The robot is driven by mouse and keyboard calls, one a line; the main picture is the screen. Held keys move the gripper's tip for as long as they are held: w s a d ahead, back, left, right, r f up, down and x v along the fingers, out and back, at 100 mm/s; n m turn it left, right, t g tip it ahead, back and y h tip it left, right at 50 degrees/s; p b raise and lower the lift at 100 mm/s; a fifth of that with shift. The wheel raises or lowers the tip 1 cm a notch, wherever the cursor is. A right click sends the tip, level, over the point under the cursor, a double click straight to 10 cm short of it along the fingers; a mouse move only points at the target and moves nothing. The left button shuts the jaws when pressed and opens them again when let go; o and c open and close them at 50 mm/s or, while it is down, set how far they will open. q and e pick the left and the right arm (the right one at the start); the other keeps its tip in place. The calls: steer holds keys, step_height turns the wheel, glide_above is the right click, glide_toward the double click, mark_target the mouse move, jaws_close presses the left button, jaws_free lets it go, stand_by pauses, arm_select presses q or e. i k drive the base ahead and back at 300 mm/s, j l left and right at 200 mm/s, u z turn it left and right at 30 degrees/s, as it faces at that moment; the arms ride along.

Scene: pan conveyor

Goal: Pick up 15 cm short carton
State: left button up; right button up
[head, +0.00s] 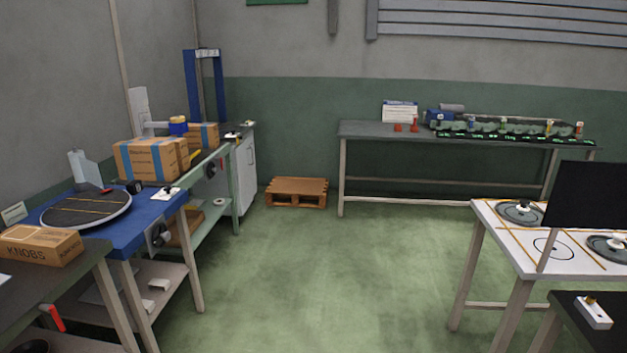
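Several brown cartons are in the head view. Taped cartons (150,159) with blue bands stand on the left-hand bench, and a further carton (204,135) stands behind them. A carton marked KNOBS (41,246) lies on the dark table at the near left. No size mark is readable, so I cannot tell which one is the 15 cm short carton. Neither of my grippers is in view.
A blue table (122,236) with a round dark turntable (87,209) stands at the left. A wooden pallet (296,192) lies on the floor by the back wall. A white table (500,244) with pan lids and a dark screen (590,196) is at right. The middle floor is clear.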

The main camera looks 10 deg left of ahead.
mark_target(199, 135)
steer(key=i+u, duration=0.15)
steer(key=i, duration=0.4)
steer(key=i+l+u, duration=0.15)
steer(key=i, duration=0.4)
steer(key=i+l+u, duration=0.2)
steer(key=i+u, duration=0.25)
steer(key=i+l+u, duration=1.05)
steer(key=l, duration=0.55)
steer(key=l+u, duration=0.2)
steer(key=l, duration=0.55)
